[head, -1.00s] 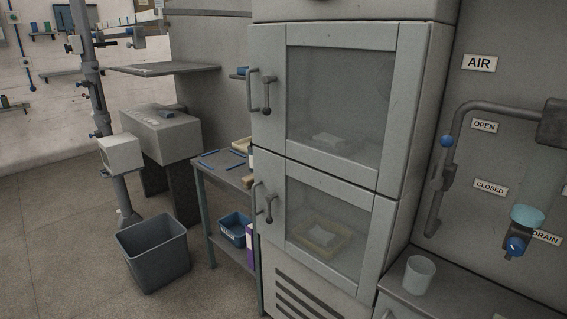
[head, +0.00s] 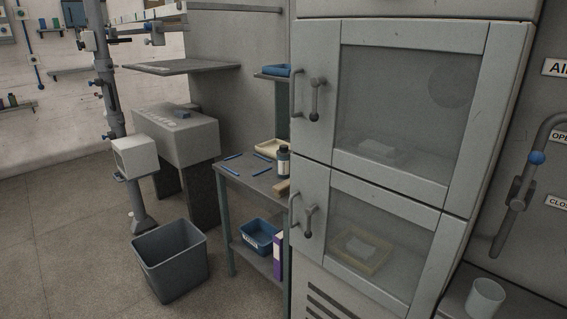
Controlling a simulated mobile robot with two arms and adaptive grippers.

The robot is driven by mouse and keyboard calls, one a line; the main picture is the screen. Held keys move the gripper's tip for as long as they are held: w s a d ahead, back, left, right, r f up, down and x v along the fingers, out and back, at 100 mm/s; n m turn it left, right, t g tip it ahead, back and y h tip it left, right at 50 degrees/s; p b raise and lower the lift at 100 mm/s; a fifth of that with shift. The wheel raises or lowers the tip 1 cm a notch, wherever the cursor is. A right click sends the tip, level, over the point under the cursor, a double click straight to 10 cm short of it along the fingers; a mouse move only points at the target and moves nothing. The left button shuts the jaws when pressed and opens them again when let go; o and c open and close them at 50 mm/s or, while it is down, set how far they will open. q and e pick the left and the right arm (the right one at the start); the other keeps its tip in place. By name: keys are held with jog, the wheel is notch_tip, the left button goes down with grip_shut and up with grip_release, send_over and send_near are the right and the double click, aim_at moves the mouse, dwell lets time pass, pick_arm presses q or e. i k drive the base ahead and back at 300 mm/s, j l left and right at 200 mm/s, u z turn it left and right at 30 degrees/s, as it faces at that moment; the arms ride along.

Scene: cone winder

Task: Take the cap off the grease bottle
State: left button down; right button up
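A small dark bottle with a pale label and a dark cap on top (head: 283,162) stands upright on the small table (head: 262,186), close to the left edge of the cabinet. It may be the grease bottle, but its label is too small to read. Neither of my grippers shows in the head view.
The grey two-door cabinet (head: 487,118) stands right of the table, with both doors shut. A grey bin (head: 170,262) sits on the floor at front left. A blue tray (head: 259,237) and a purple binder (head: 278,254) are on the lower shelf.

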aim_at(282, 158)
jog(key=z, duration=0.5)
jog(key=i+j+z, duration=0.2)
jog(key=j, duration=0.15)
jog(key=i+j+z, duration=0.2)
jog(key=j, duration=0.15)
jog(key=j+z, duration=0.25)
jog(key=j, duration=0.15)
jog(key=i+j+z, duration=0.2)
jog(key=j, duration=0.2)
jog(key=k, duration=0.1)
